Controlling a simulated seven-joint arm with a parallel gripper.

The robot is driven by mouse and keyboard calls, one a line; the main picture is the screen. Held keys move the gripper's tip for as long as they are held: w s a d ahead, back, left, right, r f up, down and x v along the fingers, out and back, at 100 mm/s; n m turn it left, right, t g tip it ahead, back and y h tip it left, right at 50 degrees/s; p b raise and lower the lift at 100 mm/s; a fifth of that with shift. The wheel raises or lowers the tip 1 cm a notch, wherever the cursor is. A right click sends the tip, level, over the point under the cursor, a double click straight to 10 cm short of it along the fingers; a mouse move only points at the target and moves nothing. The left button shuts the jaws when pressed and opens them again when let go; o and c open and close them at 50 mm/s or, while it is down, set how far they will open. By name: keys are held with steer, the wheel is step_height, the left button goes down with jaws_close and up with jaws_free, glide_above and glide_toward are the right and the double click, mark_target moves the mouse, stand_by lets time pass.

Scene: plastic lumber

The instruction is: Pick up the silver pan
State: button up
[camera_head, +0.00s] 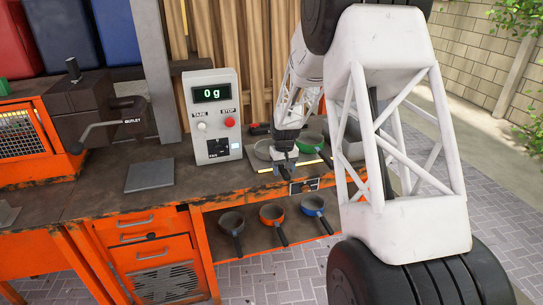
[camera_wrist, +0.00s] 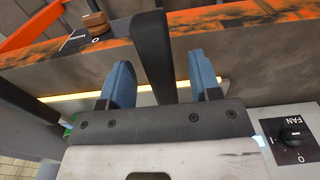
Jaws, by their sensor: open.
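A silver-grey pan (camera_head: 263,149) sits on the workbench plate, partly hidden behind my gripper (camera_head: 284,160) in the head view. In the wrist view my gripper (camera_wrist: 160,65) is open, with one blue finger on each side of a black handle (camera_wrist: 152,50). Gaps show between the handle and both fingers. The pan's bowl is not visible in the wrist view, so I cannot tell for certain that this handle is the silver pan's. Another grey pan (camera_head: 232,221) lies on the lower shelf.
A green pan (camera_head: 312,142) is close to my gripper's right. The scale display (camera_head: 213,115) reads 0 g and stands left of it. An orange pan (camera_head: 271,213) and a blue pan (camera_head: 313,205) are on the shelf below. A flat grey plate (camera_head: 150,175) lies left.

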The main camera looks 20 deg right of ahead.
steer(key=shift+f, duration=0.45)
jaws_close()
stand_by(0.4)
